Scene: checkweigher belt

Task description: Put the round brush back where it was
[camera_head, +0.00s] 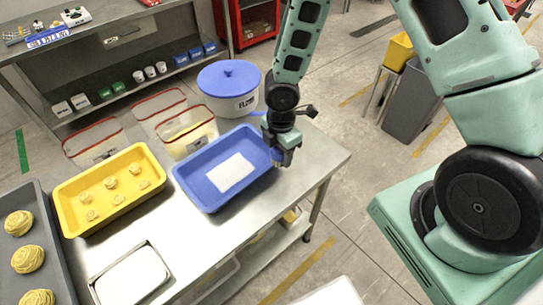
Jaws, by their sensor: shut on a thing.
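My gripper (281,160) points down at the right end of the blue tray (212,203), close to the table's right edge. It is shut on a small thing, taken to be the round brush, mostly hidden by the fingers. Its shape cannot be made out, nor whether it touches the tray rim or the table. No other round brush can be made out. The blue tray holds a white rectangular sheet (231,173).
On the steel table (235,238) are a yellow tray (68,193) of small dough pieces, a white tub with a blue lid (229,77), clear red-rimmed bins (188,133) and a metal-rimmed white pan (131,279). A grey tray (57,262) holds larger pieces. Bare steel shows in front of the blue tray.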

